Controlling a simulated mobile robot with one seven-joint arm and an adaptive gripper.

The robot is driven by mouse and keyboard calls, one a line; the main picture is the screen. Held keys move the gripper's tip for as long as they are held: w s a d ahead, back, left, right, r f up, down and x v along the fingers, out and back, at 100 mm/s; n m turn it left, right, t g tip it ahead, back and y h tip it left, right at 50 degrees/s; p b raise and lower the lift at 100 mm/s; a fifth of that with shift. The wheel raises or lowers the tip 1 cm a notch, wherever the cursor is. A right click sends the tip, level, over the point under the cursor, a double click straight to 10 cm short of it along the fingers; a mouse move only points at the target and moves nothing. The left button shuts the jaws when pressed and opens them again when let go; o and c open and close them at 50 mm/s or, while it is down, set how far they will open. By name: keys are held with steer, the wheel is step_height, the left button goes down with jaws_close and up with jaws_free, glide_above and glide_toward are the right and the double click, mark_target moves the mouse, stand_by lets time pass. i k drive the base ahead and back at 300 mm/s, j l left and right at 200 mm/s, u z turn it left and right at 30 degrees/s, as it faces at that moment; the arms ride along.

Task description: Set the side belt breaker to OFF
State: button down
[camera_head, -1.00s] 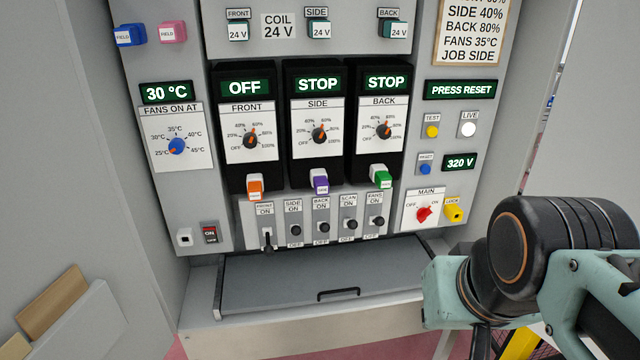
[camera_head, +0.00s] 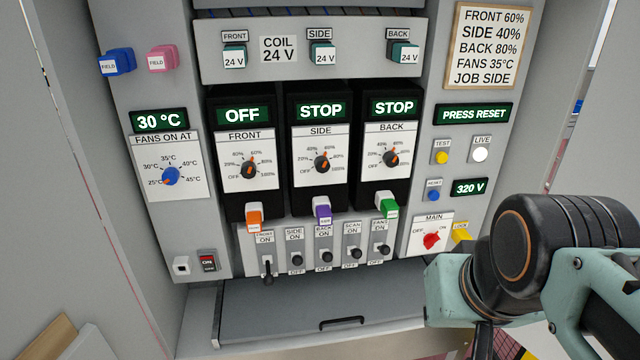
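The side belt breaker (camera_head: 297,260) is a small dark lever in the row under the drives, second from the left, labelled SIDE ON above and OFF below. Its tip points out towards the camera, unlike the front breaker (camera_head: 268,270), whose longer lever hangs down. The side drive display (camera_head: 321,111) reads STOP and the front drive display (camera_head: 242,115) reads OFF. My arm is at the right edge, apart from the breakers. My gripper is not visible.
More breakers for back (camera_head: 327,257), scan (camera_head: 355,254) and fans (camera_head: 382,250) stand close beside it. Coloured plugs (camera_head: 322,212) hang just above the row. A grey drawer-like shelf (camera_head: 290,308) with a black handle juts out below. The red main switch (camera_head: 431,240) is to the right.

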mark_target(297, 260)
steer(key=i+j, duration=0.1)
steer(key=i, duration=0.7)
steer(key=i+l+z, duration=0.15)
steer(key=l, duration=0.15)
steer(key=j+u, duration=0.15)
steer(key=j, duration=0.15)
